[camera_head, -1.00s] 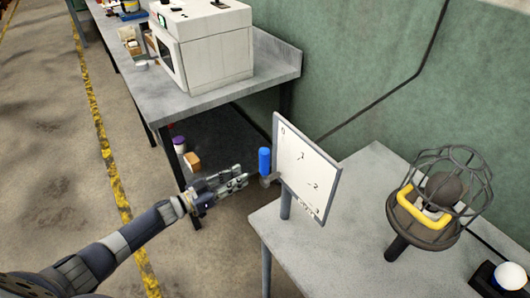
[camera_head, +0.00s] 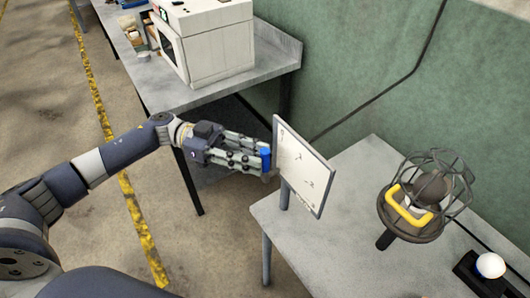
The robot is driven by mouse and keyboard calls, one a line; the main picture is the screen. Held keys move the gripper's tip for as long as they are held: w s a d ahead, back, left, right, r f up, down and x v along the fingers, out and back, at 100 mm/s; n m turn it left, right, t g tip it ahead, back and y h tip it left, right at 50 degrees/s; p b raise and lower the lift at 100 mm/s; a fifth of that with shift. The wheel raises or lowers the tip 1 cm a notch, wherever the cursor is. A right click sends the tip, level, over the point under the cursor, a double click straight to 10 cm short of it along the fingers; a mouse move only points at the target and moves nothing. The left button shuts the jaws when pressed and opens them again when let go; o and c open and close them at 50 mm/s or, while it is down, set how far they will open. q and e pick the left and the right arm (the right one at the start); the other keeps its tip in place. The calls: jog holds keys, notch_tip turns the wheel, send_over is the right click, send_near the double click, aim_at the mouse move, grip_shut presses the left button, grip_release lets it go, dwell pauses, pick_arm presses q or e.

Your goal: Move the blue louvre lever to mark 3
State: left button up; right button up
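The blue louvre lever (camera_head: 266,158) stands at the left edge of a white marked board (camera_head: 301,172). Several small marks run down the board from upper left to lower right; the lowest is too small to read surely. My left gripper (camera_head: 264,159) reaches in from the left, its two fingers apart and their tips at the lever's blue handle. The fingers partly hide the handle. I cannot tell whether they press on it. My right gripper is not in view.
The board stands on a post at the left edge of a grey table (camera_head: 345,245). A caged lamp with a yellow handle (camera_head: 408,208) and a white knob on a dark base (camera_head: 490,265) are at the right. A white oven-like box (camera_head: 205,45) stands on the back bench (camera_head: 165,92).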

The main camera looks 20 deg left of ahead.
aim_at(265, 161)
pick_arm(q)
jog(key=shift+s+d+p, duration=0.1)
jog(key=shift+d+p, duration=0.2)
jog(key=shift+d, duration=1.15)
jog(key=shift+c, duration=0.5)
grip_shut()
